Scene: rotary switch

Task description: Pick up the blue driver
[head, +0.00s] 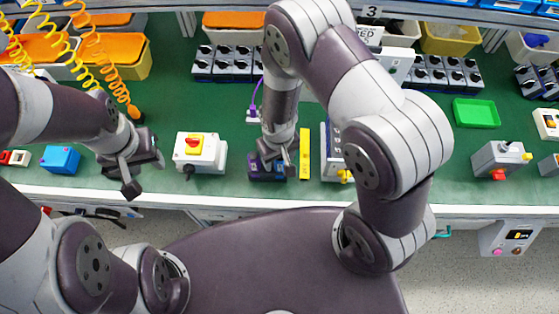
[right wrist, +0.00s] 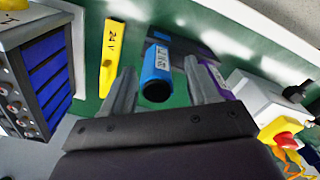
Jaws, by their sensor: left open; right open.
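The blue driver (right wrist: 157,72) shows in the right wrist view as a blue cylinder with a pale label and a dark round end facing the camera. It stands in or in front of a dark holder (right wrist: 185,42). My right gripper (right wrist: 160,66) is open, with one finger on each side of the driver; contact is not visible. In the head view my right gripper (head: 274,158) is low over the dark blue holder (head: 265,173), and my arm hides the driver. My left gripper (head: 132,172) is open and empty near the table's front edge.
A yellow bar (head: 305,153) marked 24V stands right of the holder, with a terminal unit (head: 330,150) beyond it. A white switch box (head: 200,160) with a red-yellow knob is to the left. A blue box (head: 60,159) lies far left.

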